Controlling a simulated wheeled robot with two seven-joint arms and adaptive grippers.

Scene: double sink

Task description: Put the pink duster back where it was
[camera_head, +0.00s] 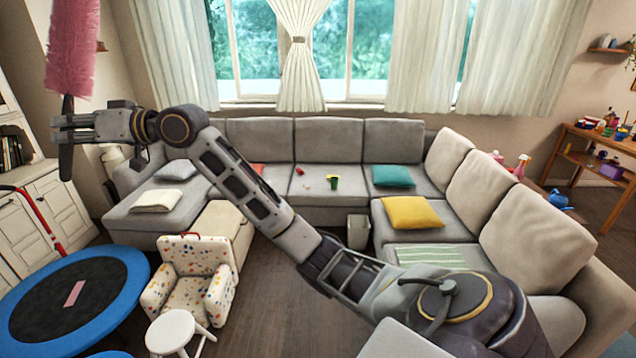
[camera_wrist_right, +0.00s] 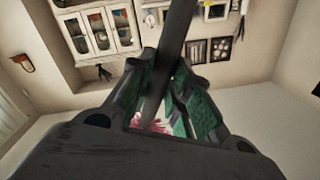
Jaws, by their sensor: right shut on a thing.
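The pink duster (camera_head: 73,48) is held upright at the upper left of the head view, its fluffy pink head above and its dark handle below. My right gripper (camera_head: 68,128) is shut on the handle; the arm reaches across from the lower right. In the right wrist view, the dark handle (camera_wrist_right: 172,45) runs between the green-padded fingers of my right gripper (camera_wrist_right: 172,100), and a bit of pink (camera_wrist_right: 150,124) shows behind them. My left gripper is not in view.
A grey sectional sofa (camera_head: 330,140) with cushions fills the middle. A blue-rimmed trampoline (camera_head: 130,285), a spotted child's armchair (camera_head: 192,272) and a white stool (camera_head: 172,330) stand at the lower left. A white cabinet (camera_head: 62,205) lines the left wall. A wooden shelf table (camera_head: 590,145) is at right.

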